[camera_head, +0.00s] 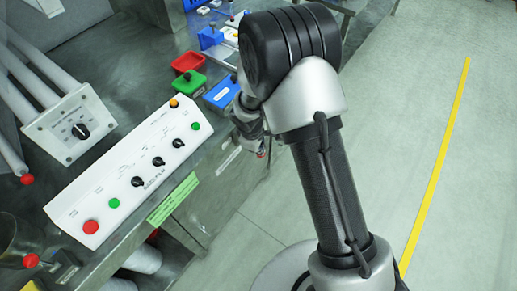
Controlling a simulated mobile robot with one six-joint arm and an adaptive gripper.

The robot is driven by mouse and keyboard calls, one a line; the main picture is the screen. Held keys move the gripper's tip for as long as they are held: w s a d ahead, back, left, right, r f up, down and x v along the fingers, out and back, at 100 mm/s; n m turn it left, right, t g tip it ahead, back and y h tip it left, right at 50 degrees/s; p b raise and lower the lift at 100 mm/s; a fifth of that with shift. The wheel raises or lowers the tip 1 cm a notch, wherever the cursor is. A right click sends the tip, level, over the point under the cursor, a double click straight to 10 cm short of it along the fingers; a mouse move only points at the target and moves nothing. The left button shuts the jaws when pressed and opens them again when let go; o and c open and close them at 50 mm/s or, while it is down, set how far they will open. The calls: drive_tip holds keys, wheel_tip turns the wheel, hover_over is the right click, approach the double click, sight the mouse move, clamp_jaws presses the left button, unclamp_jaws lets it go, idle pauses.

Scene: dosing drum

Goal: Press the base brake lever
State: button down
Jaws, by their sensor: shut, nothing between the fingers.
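No part that I can surely identify as the base brake lever shows in the head view. Red knobs show at the left edge (27,179) and the lower left (31,260), but I cannot tell what either belongs to. My gripper (261,152) is partly hidden behind my arm, near the counter's right edge. It is shut and empty, pointing down, apart from the control panel.
A white control panel (85,206) with buttons and black dials lies on the metal counter (215,205). A white dial box (65,142) stands behind it. Red (187,62), green (190,82) and blue (222,93) trays sit nearby. Open floor (420,120) lies right.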

drive_tip(key=s+d+r+p, duration=0.2)
drive_tip(key=s+d+r, duration=0.1)
drive_tip(key=s+r, duration=0.3)
wheel_tip(320, 180, up, 3)
drive_tip(key=shift+d+f, duration=0.2)
drive_tip(key=shift+r, duration=0.1)
drive_tip(key=s+d+r+m+t, duration=0.1)
drive_tip(key=s+d+r+m, duration=0.25)
drive_tip(key=r, duration=0.55)
drive_tip(key=s+d+r+m, duration=0.2)
drive_tip(key=d+r+m, duration=0.15)
drive_tip(key=r, duration=0.55)
drive_tip(key=s+d+r+m, duration=0.1)
drive_tip(key=s+r+m, duration=0.2)
drive_tip(key=s, duration=0.4)
drive_tip(key=s+d+r+m+t+y, duration=0.1)
drive_tip(key=s+r+m, duration=0.2)
drive_tip(key=s+r, duration=0.3)
drive_tip(key=shift+s+d+r, duration=0.15)
drive_tip(key=shift+s+r, duration=0.1)
drive_tip(key=shift+s, duration=0.85)
drive_tip(key=c, duration=2.3)
unclamp_jaws()
